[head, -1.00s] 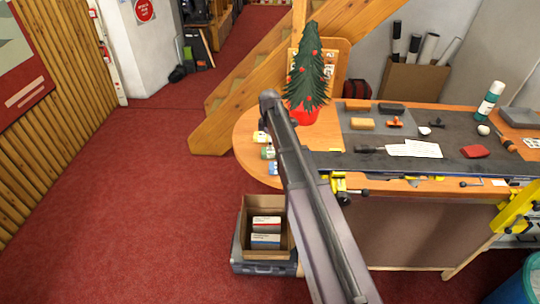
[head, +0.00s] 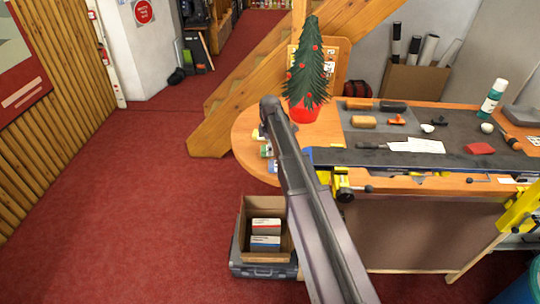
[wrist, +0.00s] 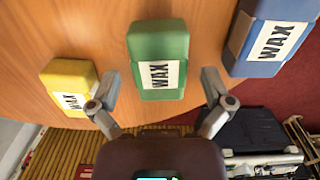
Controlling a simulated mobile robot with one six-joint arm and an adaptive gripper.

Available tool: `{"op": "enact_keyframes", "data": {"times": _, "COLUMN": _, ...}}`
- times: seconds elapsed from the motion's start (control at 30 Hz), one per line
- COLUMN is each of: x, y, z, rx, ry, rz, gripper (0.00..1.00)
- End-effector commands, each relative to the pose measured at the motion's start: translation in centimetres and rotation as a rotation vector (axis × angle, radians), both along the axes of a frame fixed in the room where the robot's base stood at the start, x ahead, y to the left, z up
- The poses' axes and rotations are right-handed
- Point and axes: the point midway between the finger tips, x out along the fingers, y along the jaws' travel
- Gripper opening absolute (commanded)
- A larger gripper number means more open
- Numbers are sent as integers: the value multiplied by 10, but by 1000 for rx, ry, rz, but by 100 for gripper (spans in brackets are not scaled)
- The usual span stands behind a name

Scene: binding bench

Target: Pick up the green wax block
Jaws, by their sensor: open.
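The green wax block (wrist: 158,48), with a white WAX label, lies on the wooden tabletop in the middle of the wrist view. My gripper (wrist: 161,104) is open, with one finger to each side of the green block's near end and a gap on both sides. The yellow wax block (wrist: 69,78) is beyond the left finger and the blue wax block (wrist: 270,36) is beyond the right finger. In the head view the green block (head: 266,150) shows small at the table's left end, and my arm hides my gripper.
A small decorated tree in a red pot (head: 304,112) stands close behind the blocks. Tools and cards lie on the dark mat (head: 455,145) to the right. A cardboard box (head: 245,222) sits on a case below the table end. Red floor is clear at left.

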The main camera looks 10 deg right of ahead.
Motion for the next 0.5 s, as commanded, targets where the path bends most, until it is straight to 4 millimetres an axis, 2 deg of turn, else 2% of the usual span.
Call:
{"op": "enact_keyframes", "data": {"times": 0.13, "x": 0, "y": 0, "z": -9, "rx": 0, "ry": 0, "rz": 0, "gripper": 100}}
{"op": "enact_keyframes", "data": {"times": 0.5, "x": 0, "y": 0, "z": -9, "rx": 0, "ry": 0, "rz": 0, "gripper": 100}}
